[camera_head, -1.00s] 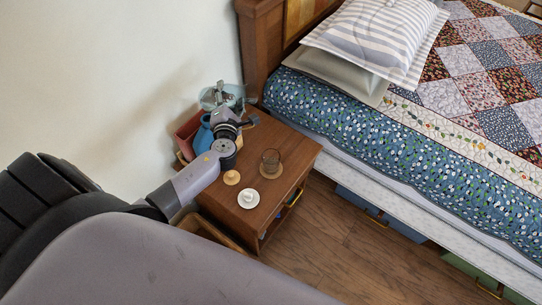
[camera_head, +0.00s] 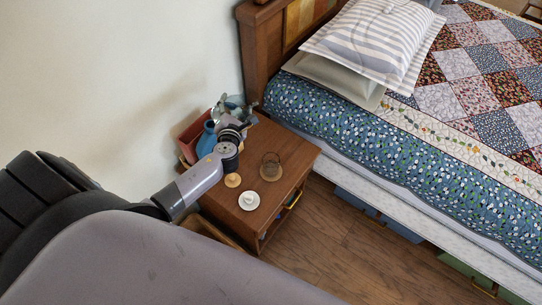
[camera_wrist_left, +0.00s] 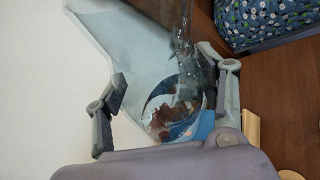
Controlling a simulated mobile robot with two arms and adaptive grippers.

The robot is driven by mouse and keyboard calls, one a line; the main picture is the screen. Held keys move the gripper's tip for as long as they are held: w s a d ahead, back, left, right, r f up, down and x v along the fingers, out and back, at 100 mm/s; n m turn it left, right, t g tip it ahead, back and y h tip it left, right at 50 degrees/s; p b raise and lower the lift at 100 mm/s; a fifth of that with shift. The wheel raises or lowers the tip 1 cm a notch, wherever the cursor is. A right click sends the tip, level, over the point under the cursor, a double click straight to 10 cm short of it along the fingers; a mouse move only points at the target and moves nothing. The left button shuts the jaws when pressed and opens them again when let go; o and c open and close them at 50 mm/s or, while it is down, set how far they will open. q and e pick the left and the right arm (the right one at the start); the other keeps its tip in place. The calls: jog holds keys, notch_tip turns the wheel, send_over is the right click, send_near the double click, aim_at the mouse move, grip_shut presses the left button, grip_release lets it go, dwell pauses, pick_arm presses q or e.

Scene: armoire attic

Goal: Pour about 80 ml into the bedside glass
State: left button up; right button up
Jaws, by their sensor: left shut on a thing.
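The drinking glass (camera_head: 271,159) stands upright on a round coaster on the wooden nightstand (camera_head: 291,170). It looks clear; I cannot tell whether it holds liquid. My left gripper (camera_head: 231,119) is above the back left part of the nightstand, left of and behind the glass. It is shut on a clear glass carafe (camera_head: 236,102), partly hidden by the gripper in the head view. In the left wrist view the carafe (camera_wrist_left: 135,50) lies between the fingers of the left gripper (camera_wrist_left: 165,105), seen through its transparent wall; its liquid level is unclear. My right gripper is not in view.
A white saucer with a small white piece (camera_head: 249,200) and a round wooden disc (camera_head: 232,180) lie near the front left. A blue vessel (camera_head: 206,140) and a red box (camera_head: 188,139) stand behind the arm. The bed (camera_head: 350,125) borders the right side; the wall is left.

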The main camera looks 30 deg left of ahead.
pick_arm(q)
jog(key=n+h+p, duration=0.1)
jog(key=p, duration=0.1)
jog(key=r+n+p, duration=0.1)
jog(key=p, duration=0.1)
jog(key=shift+a+r+n+g+h, duration=0.2)
jog(key=shift+a+n+g+h, duration=0.1)
jog(key=shift+n+h, duration=0.1)
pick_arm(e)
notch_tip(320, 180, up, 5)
pick_arm(q)
jog(key=shift+f+n+h, duration=0.3)
jog(key=shift+f+n, duration=0.1)
jog(key=shift+f, duration=0.1)
notch_tip(320, 180, down, 9)
jog(key=n+h+b, duration=0.2)
jog(key=b, duration=0.5)
jog(key=shift+w+d+f, duration=0.2)
jog(key=shift+d, duration=0.2)
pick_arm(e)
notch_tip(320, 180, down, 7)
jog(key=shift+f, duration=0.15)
pick_arm(q)
jog(key=shift+d+r, duration=0.1)
dwell(0.4)
